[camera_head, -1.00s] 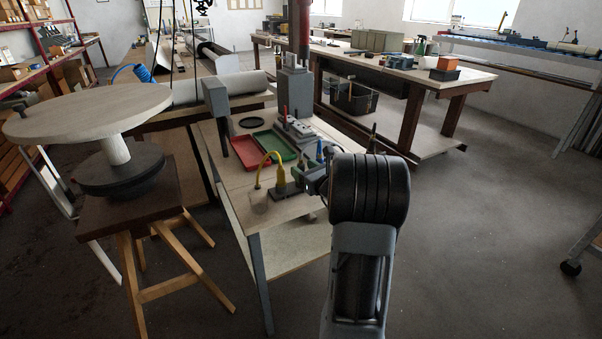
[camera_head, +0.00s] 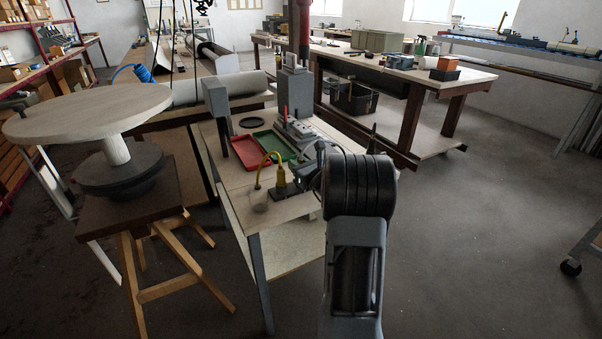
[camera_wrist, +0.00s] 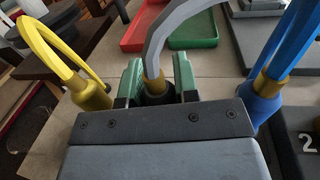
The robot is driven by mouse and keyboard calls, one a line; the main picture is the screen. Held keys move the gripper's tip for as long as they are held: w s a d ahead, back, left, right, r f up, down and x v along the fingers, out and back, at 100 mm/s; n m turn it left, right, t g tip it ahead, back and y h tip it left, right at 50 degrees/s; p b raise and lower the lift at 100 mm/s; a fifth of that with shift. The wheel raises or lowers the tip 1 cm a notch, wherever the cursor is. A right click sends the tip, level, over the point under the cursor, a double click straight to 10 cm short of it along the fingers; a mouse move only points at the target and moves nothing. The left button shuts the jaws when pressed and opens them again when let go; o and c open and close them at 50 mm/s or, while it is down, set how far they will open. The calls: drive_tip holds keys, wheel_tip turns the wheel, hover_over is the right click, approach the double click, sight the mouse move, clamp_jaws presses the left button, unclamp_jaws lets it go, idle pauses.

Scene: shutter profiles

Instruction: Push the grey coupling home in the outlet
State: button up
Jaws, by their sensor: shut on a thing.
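In the wrist view my gripper (camera_wrist: 157,82) has its two green fingers closed around the grey coupling (camera_wrist: 154,86). The coupling has a brass collar, a dark body and a grey hose curving up and right. Its lower end and any outlet under it are hidden behind the gripper body. A yellow coupling (camera_wrist: 88,94) stands to the left and a blue coupling (camera_wrist: 262,92) to the right, both apart from my fingers.
A red tray (camera_head: 243,154) and a green tray (camera_head: 274,145) lie on the small table (camera_head: 236,188) behind the couplings. A dark block marked 2 (camera_wrist: 308,140) shows at the lower right of the wrist view. A stool with a round turntable (camera_head: 88,112) stands left.

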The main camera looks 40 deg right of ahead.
drive_tip(key=c, duration=0.3)
drive_tip(key=shift+c, duration=0.2)
